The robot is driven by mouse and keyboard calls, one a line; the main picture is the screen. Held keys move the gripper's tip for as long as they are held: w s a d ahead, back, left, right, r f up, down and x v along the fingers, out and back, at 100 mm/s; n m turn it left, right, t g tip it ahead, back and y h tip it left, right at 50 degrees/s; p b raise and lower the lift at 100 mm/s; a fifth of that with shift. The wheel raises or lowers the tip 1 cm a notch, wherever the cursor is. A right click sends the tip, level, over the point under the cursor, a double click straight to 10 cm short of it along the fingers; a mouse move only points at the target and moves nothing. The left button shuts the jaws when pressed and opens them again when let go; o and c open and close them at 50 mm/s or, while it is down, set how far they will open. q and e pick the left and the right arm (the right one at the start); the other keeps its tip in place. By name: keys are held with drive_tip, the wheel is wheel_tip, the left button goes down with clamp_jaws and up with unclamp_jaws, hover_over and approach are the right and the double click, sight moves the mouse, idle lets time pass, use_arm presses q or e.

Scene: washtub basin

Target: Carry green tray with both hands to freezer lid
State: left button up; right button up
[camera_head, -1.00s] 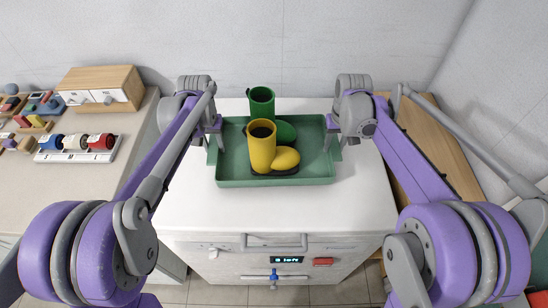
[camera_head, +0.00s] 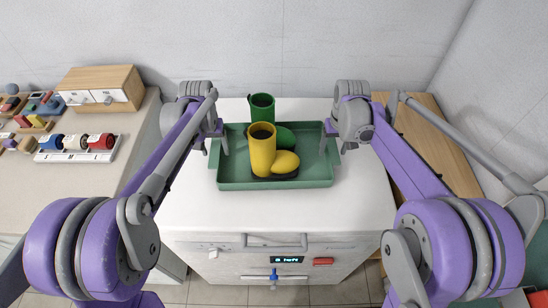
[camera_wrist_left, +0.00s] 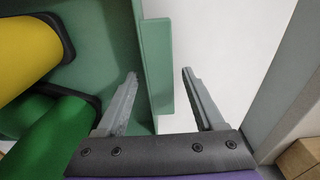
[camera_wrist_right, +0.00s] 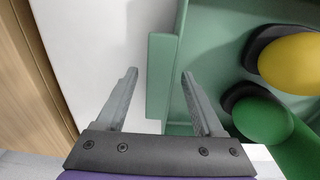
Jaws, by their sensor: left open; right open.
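The green tray (camera_head: 232,176) lies flat on the white freezer lid (camera_head: 290,213). A yellow boot (camera_head: 262,150) and a green boot (camera_head: 262,107) stand in it. My left gripper (camera_head: 218,146) is open at the tray's left side; in the left wrist view its fingers (camera_wrist_left: 159,74) are on either side of the tray wall (camera_wrist_left: 156,60) and its ledge. My right gripper (camera_head: 335,143) is open at the right side; in the right wrist view its fingers (camera_wrist_right: 159,73) likewise straddle the wall and ledge (camera_wrist_right: 160,75). Gaps show between fingers and tray.
The lid is bare in front of the tray. On the left, a counter (camera_head: 62,185) holds a wooden drawer box (camera_head: 102,88) and a rack of coloured rolls (camera_head: 78,148). A wooden surface (camera_head: 425,150) lies right of the freezer. A wall stands close behind.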

drive_tip(key=shift+r, duration=0.25)
use_arm(q)
wheel_tip(320, 180, up, 12)
drive_tip(key=shift+s, duration=0.4)
use_arm(e)
wheel_tip(320, 180, up, 12)
drive_tip(key=shift+s+f, duration=0.25)
drive_tip(key=shift+s, duration=0.2)
use_arm(q)
drive_tip(key=shift+s+f, duration=0.1)
drive_tip(key=shift+f, duration=0.05)
use_arm(e)
drive_tip(key=shift+f, duration=0.1)
